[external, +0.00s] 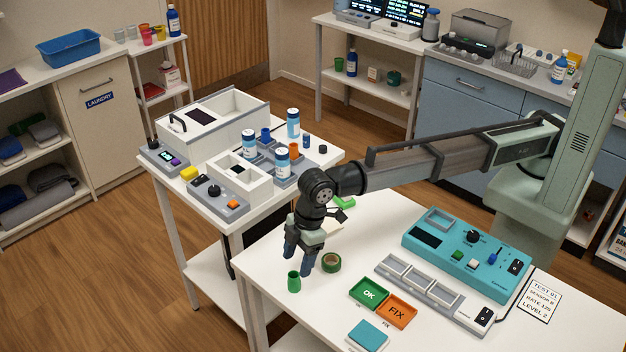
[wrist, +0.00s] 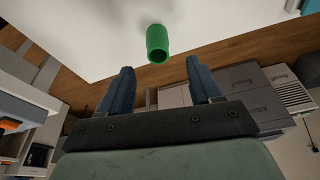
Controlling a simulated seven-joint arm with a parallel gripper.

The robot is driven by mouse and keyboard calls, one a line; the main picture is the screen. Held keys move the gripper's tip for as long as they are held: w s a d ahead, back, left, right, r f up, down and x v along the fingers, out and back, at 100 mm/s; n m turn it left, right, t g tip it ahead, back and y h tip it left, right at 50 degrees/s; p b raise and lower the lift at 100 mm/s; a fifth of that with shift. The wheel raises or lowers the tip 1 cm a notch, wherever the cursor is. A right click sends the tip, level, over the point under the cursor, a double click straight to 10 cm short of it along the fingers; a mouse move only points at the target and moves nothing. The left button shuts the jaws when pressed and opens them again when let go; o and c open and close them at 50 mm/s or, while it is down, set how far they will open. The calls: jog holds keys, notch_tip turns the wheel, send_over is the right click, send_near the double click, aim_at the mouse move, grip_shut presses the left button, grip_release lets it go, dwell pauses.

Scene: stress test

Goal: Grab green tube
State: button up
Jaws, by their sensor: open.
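The green tube (external: 294,282) stands upright near the left corner of the white table in the external view. My gripper (external: 298,266) points down close above and beside it, with its dark blue fingers apart. In the wrist view the green tube (wrist: 158,44) lies ahead of my open fingers (wrist: 160,78), roughly midway between their lines. Nothing is between the fingers. I cannot tell from these views whether a finger touches the tube.
A green OK tray (external: 369,293), an orange FIX tray (external: 397,311) and a teal block (external: 368,336) lie nearer the front. A teal control box (external: 415,258) stands behind. The table edge is close to the tube.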

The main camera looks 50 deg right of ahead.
aim_at(290, 289)
jog(key=shift+x, duration=3.25)
jog(key=shift+w+d, duration=0.1)
jog(key=shift+d, duration=0.1)
jog(key=c, duration=1.1)
